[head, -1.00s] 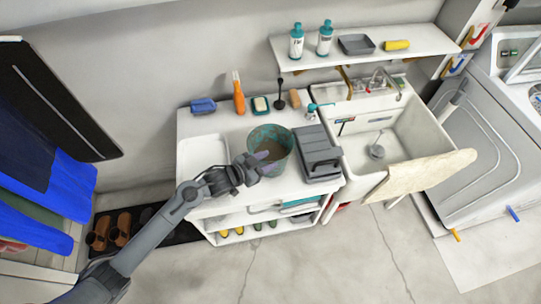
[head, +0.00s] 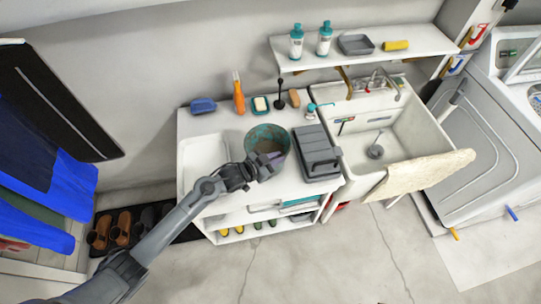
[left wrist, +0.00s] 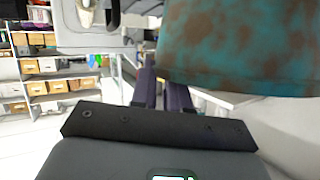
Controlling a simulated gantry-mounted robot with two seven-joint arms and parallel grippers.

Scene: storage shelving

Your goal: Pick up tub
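The tub (head: 267,133) is a round teal bucket with brown blotches and an open top. It stands near the front of the white counter, left of a grey case. In the left wrist view the tub (left wrist: 240,40) fills the upper right. The two dark purple fingers (left wrist: 163,90) are close together, and the tub hides the tip of the right one. Whether they clamp the wall cannot be made out. My right gripper is not in view.
The grey case (head: 317,155) stands close to the tub's right, beside the sink (head: 415,137). A white tray (head: 200,153) lies to the left. An orange bottle (head: 238,95) and small items line the back. A wall shelf (head: 370,58) hangs above.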

